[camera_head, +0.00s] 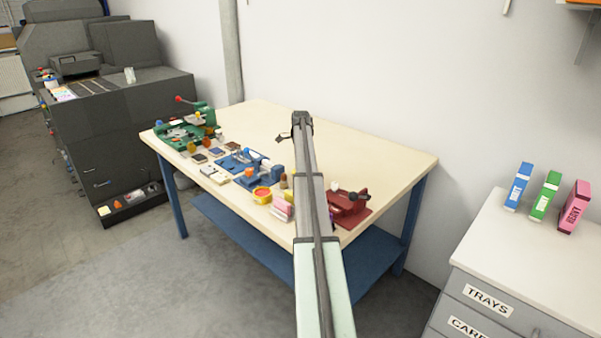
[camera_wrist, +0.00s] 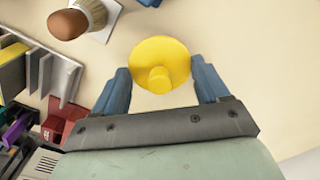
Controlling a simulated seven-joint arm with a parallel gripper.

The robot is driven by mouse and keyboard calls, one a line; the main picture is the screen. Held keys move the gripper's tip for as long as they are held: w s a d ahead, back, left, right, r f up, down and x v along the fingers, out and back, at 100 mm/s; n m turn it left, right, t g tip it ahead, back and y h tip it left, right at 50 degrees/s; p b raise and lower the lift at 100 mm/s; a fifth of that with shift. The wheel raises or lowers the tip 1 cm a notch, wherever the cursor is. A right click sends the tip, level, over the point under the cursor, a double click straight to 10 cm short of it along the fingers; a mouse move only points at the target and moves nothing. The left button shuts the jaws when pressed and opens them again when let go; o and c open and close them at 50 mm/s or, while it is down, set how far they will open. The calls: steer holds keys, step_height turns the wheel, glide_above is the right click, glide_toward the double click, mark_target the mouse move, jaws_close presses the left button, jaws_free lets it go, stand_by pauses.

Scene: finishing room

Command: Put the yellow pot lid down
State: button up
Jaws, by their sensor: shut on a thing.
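The yellow pot lid (camera_wrist: 172,52) is a round disc with a short knob, seen in the wrist view with the knob towards the camera. My gripper (camera_wrist: 159,74) has its blue fingers on either side of the lid and is shut on it. Pale tabletop shows around the lid; I cannot tell how high the lid is above it. In the head view my arm reaches over the worktable (camera_head: 375,160) and hides the lid.
A brown-handled brush (camera_wrist: 88,14) stands close to the lid, upper left. Coloured upright pieces (camera_wrist: 40,72) and a red block (camera_wrist: 62,121) are at the left. A red device (camera_head: 348,205) is right of my arm. The table's back right is clear.

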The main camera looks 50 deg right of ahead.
steer(key=shift+f, duration=1.25)
steer(key=shift+f, duration=0.15)
steer(key=o, duration=1)
steer(key=shift+o, duration=0.2)
step_height(320, 180, up, 12)
steer(key=shift+r, duration=0.15)
